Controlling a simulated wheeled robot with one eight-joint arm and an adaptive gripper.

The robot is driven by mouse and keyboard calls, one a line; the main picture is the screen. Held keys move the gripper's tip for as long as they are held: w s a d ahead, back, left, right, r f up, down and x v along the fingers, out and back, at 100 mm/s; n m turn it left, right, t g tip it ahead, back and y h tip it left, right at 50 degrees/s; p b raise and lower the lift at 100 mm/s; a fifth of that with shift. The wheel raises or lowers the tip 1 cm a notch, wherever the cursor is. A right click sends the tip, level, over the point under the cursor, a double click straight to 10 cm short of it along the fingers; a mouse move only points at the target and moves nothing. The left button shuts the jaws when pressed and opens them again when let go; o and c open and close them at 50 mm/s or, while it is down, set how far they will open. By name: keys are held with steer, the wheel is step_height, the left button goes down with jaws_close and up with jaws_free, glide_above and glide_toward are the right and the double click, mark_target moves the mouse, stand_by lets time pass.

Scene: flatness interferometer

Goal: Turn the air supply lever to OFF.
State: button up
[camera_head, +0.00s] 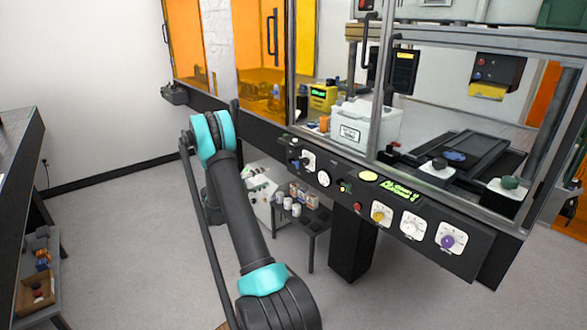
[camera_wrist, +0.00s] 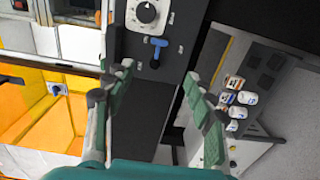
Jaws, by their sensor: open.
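A blue T-shaped lever (camera_wrist: 157,46), which looks like the air supply lever, sits on the black control panel (camera_wrist: 143,104) in the wrist view. Its crossbar is toward the top and its stem runs down to a dark pivot. Small labels lie around it, too blurred to read. My gripper (camera_wrist: 158,73) is open, its green fingers spread on either side below the lever in the picture, with nothing between them. I cannot tell whether it touches the panel. In the head view my arm hides the gripper, and the lever is too small to make out clearly.
A white dial (camera_wrist: 147,12) sits just above the lever. In the head view the panel carries a gauge (camera_head: 324,178), a green display (camera_head: 400,190) and colored knobs, including a purple one (camera_head: 448,241). A low dark table (camera_head: 310,218) with small containers stands below. Open floor lies left.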

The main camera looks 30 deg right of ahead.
mark_target(294, 162)
steer(key=w+d, duration=0.1)
steer(key=d, duration=1.6)
steer(key=shift+w+d, duration=0.2)
steer(key=shift+w, duration=0.05)
steer(key=shift+f, duration=0.1)
steer(key=c, duration=1.2)
